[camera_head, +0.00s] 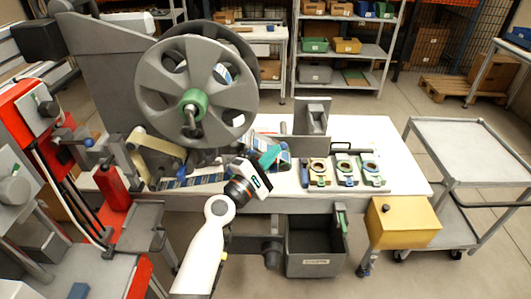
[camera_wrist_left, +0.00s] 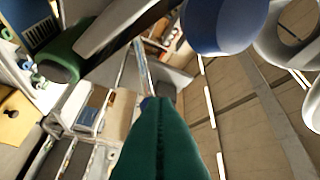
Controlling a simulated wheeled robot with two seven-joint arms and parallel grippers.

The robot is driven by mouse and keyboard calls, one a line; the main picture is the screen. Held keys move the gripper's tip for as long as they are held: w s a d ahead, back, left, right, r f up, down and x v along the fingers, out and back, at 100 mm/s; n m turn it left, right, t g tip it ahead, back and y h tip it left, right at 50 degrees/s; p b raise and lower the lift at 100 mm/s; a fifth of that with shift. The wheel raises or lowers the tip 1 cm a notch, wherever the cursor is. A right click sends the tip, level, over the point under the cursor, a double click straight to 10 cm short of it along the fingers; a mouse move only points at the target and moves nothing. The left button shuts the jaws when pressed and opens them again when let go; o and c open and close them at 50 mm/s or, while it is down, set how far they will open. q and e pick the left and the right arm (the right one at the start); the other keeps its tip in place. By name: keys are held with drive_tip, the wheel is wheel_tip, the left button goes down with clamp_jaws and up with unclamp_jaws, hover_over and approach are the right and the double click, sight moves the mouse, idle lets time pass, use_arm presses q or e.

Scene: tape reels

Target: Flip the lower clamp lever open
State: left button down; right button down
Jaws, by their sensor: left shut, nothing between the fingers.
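My left gripper (camera_head: 271,156) is over the front of the machine on the white table, close to the patterned tape below the big grey reel (camera_head: 160,85). Its green fingers are shut and empty; they also fill the bottom middle of the left wrist view (camera_wrist_left: 158,103). In that view a dark green rounded piece (camera_wrist_left: 66,58) lies at upper left beside a grey bar (camera_wrist_left: 118,28), apart from the fingers. I cannot tell whether this is the lower clamp lever. In the head view my gripper and wrist cover that area. My right gripper is not in view.
A patterned tape strip (camera_head: 197,181) runs at the table's front left. Several small fixtures with round rings (camera_head: 343,168) stand right of the gripper. A grey bin (camera_head: 316,254) hangs below the table edge, with a yellow box (camera_head: 402,224) farther right. A blue roller (camera_wrist_left: 224,22) is near in the wrist view.

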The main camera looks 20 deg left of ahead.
use_arm(q)
drive_tip(key=shift+w+d+r+p, duration=0.35)
drive_tip(key=shift+w+r, duration=0.2)
drive_tip(key=shift+r, duration=0.15)
drive_tip(key=shift+w+d+r+p, duration=0.3)
drive_tip(key=shift+w+r, duration=0.3)
drive_tip(key=shift+r, duration=0.15)
drive_tip(key=shift+w+d+r+p, duration=0.25)
drive_tip(key=shift+w+r+p, duration=0.1)
drive_tip(key=shift+w+r, duration=0.3)
drive_tip(key=shift+r, duration=0.1)
